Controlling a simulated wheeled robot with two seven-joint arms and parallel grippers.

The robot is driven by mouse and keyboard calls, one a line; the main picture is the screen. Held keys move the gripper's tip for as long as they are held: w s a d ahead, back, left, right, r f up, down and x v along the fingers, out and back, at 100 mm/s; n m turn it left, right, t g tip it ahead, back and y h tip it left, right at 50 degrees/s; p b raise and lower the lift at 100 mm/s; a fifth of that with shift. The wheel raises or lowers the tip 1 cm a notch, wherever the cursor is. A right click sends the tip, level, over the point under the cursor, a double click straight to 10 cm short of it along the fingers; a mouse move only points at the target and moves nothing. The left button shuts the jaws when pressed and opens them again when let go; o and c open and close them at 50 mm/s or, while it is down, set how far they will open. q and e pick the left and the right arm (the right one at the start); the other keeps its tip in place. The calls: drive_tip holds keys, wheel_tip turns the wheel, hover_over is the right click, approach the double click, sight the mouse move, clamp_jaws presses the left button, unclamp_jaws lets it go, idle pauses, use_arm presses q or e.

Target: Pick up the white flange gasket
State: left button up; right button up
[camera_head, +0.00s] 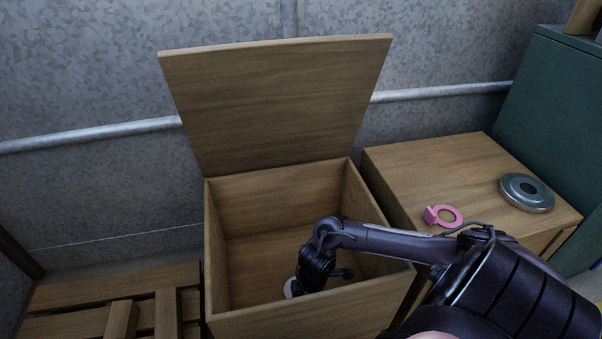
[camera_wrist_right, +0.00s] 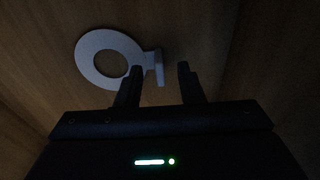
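The white flange gasket (camera_wrist_right: 84,58) is a flat ring with an upright tab on its right side, on the wooden floor of the open box. In the head view a small white part of the gasket (camera_head: 290,289) shows beside my right gripper (camera_head: 302,289); the rest is hidden behind it. My right arm reaches into the box from the right. In the wrist view my right gripper (camera_wrist_right: 161,75) is open, with the tab in line with the gap between its fingers. Contact cannot be told. My left gripper is not in view.
The wooden box (camera_head: 222,324) has walls on all sides and its lid (camera_head: 275,95) stands open at the back. A wooden cabinet (camera_head: 415,165) at right carries a pink gasket (camera_head: 459,214) and a metal flange (camera_head: 513,198). Wooden slats (camera_head: 75,295) lie at left.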

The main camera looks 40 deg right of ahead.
drive_tip(key=shift+f, duration=0.2)
drive_tip(key=shift+c, duration=0.3)
clamp_jaws()
